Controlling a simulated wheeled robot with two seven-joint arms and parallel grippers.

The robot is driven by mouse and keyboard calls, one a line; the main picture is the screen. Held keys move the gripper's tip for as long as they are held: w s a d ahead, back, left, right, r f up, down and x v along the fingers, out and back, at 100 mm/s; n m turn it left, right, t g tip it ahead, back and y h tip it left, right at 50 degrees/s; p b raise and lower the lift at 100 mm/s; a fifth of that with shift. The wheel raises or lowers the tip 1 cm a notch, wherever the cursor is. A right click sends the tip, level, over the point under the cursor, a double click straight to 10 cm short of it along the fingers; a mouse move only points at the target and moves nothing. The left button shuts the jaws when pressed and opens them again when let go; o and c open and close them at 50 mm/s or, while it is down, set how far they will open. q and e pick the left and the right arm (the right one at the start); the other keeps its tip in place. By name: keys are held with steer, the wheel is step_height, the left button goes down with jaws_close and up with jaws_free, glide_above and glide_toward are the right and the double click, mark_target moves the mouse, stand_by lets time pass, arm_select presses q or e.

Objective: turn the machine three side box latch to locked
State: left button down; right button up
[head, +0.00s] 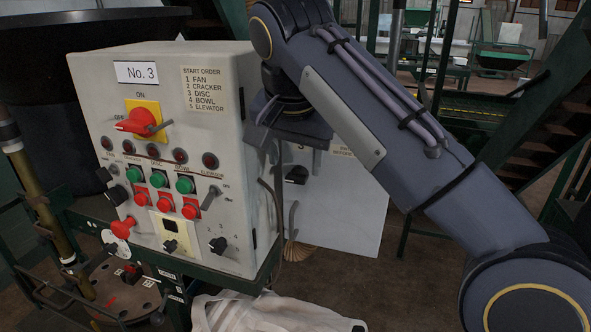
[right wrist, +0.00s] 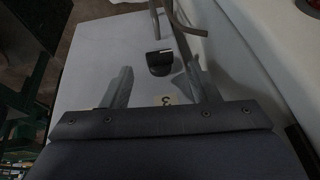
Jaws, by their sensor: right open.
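The side box (head: 345,205) is a pale flat-faced box behind and right of the No. 3 control box, with a "3" and partly hidden lettering near its top. Its latch is a black knob (head: 296,175) on that face. In the right wrist view the latch (right wrist: 160,62) shows a light mark on its top edge; I cannot tell which position it is in. My right gripper (head: 268,135) is above the latch, its fingertips partly hidden in the head view. In the wrist view the right gripper (right wrist: 160,82) is open and empty, its fingers apart from the knob. My left gripper is out of view.
The No. 3 control box (head: 170,150), with a red main switch (head: 138,122) and several buttons, stands close left of my right gripper. A grey handle (head: 292,218) is below the latch. Green stairs (head: 535,150) rise at the right. White sacking (head: 260,312) lies below.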

steer(key=shift+v, duration=1.5)
steer(key=s+d+f+n+y, duration=0.1)
steer(key=s+d+f+n, duration=0.15)
steer(key=d+f, duration=0.5)
steer(key=s+d+f+n+y, duration=0.1)
steer(key=s+d+f, duration=0.3)
steer(key=d, duration=0.7)
steer(key=s+d+f+y+b, duration=0.1)
steer(key=s+f+b, duration=0.1)
steer(key=s+f, duration=0.5)
steer(key=s+d+f+m+t+y+b, duration=0.1)
steer(key=s+f, duration=0.7)
steer(key=f, duration=0.8)
steer(key=shift+s+d+f+b, duration=0.2)
steer(key=shift+d+f+b, duration=0.05)
steer(key=shift+b, duration=0.5)
